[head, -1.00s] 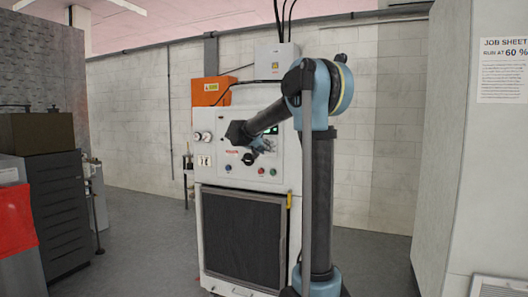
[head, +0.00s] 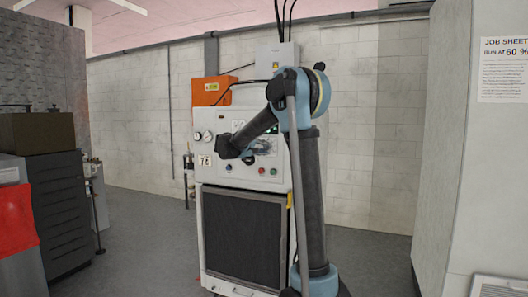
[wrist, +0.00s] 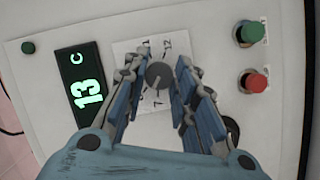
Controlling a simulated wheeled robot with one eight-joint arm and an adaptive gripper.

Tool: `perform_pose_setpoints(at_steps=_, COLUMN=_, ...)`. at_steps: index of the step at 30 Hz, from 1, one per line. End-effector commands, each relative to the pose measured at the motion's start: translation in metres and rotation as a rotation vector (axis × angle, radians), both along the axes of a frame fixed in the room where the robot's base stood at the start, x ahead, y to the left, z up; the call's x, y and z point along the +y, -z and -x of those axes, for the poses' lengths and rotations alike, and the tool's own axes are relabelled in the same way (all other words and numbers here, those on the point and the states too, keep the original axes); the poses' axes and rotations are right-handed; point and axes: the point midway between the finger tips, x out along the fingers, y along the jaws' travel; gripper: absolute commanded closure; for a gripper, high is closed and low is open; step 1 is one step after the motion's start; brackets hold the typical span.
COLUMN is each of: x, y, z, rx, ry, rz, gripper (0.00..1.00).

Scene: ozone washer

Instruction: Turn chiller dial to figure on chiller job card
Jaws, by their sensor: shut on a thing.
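The chiller dial (wrist: 158,76) is a round grey knob on a white scale plate (wrist: 128,47) with marks and figures around it. In the wrist view my gripper (wrist: 161,70) has its fingers on either side of the dial, shut on it. In the head view my gripper (head: 264,147) is at the front panel of the white machine (head: 226,174), and the dial cannot be made out. A sheet (head: 504,70) on the right wall reads "JOB SHEET" and "60 %"; its small text is unreadable.
A green button (wrist: 251,32) and a red button (wrist: 255,82) are near the right finger. A dark round knob (wrist: 232,130) is partly behind that finger. An orange box (head: 211,91) sits on the machine. Open floor (head: 150,240) is at left.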

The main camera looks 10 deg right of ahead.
Motion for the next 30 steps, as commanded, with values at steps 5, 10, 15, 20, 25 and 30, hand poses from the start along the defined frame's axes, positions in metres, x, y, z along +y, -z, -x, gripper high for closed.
perform_pose_setpoints(at_steps=5, x=0.0037, y=0.0026, z=-0.0015, rx=0.079, ry=-0.007, rz=0.134, gripper=0.98)
perform_pose_setpoints(at_steps=10, x=0.0037, y=0.0038, z=-0.0011, rx=0.145, ry=-0.007, rz=0.247, gripper=0.98)
perform_pose_setpoints(at_steps=15, x=0.0038, y=0.0045, z=-0.0012, rx=0.195, ry=-0.007, rz=0.333, gripper=0.98)
perform_pose_setpoints(at_steps=20, x=0.0037, y=0.0050, z=-0.0011, rx=0.226, ry=-0.007, rz=0.386, gripper=0.98)
perform_pose_setpoints(at_steps=25, x=0.0034, y=0.0053, z=-0.0009, rx=0.243, ry=-0.007, rz=0.415, gripper=0.98)
perform_pose_setpoints(at_steps=30, x=0.0031, y=0.0055, z=-0.0007, rx=0.248, ry=-0.007, rz=0.423, gripper=0.98)
